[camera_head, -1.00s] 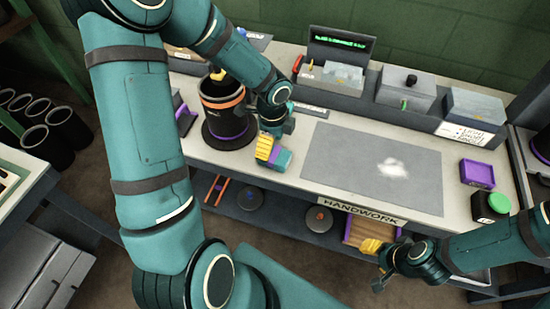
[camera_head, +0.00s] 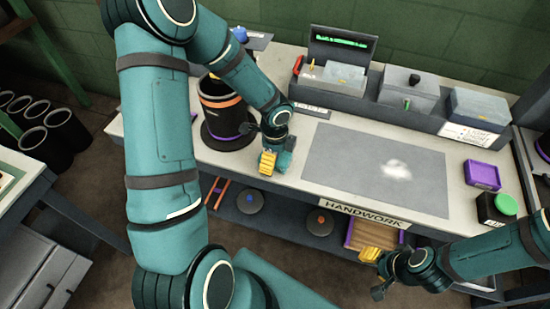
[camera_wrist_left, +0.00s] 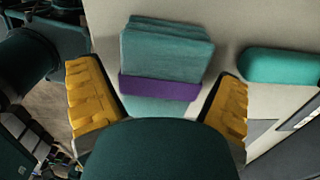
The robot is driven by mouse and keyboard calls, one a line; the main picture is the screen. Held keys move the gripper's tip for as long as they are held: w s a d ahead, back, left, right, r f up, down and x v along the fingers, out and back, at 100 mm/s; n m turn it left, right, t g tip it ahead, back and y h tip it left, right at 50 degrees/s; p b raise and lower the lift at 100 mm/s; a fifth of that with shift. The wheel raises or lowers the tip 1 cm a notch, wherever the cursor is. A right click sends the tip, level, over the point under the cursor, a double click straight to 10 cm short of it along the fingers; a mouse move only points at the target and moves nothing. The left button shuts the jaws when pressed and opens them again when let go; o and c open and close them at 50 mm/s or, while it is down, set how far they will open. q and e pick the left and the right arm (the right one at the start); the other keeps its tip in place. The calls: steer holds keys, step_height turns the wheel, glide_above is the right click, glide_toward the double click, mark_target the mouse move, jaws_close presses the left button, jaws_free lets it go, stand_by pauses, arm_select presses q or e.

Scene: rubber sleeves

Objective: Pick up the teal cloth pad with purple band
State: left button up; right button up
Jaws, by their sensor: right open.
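The teal cloth pad (camera_wrist_left: 165,55) is a folded stack with a purple band (camera_wrist_left: 158,87) around it. In the left wrist view it lies on the pale bench top, ahead of and between the yellow fingers of my left gripper (camera_wrist_left: 157,76). The fingers are apart, with a gap showing on each side of the pad. In the head view my left gripper (camera_head: 275,162) points down at the bench's front edge and hides most of the pad. My right gripper (camera_head: 373,273) is open and empty in front of the bench.
A rounded teal object (camera_wrist_left: 283,65) lies right of the pad in the wrist view. A black drum with orange and purple bands (camera_head: 222,112) stands left of my left gripper. A grey mat (camera_head: 340,165) lies to its right.

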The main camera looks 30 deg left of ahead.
arm_select(q)
steer(key=c, duration=0.8)
step_height(320, 180, up, 10)
steer(key=p, duration=0.3)
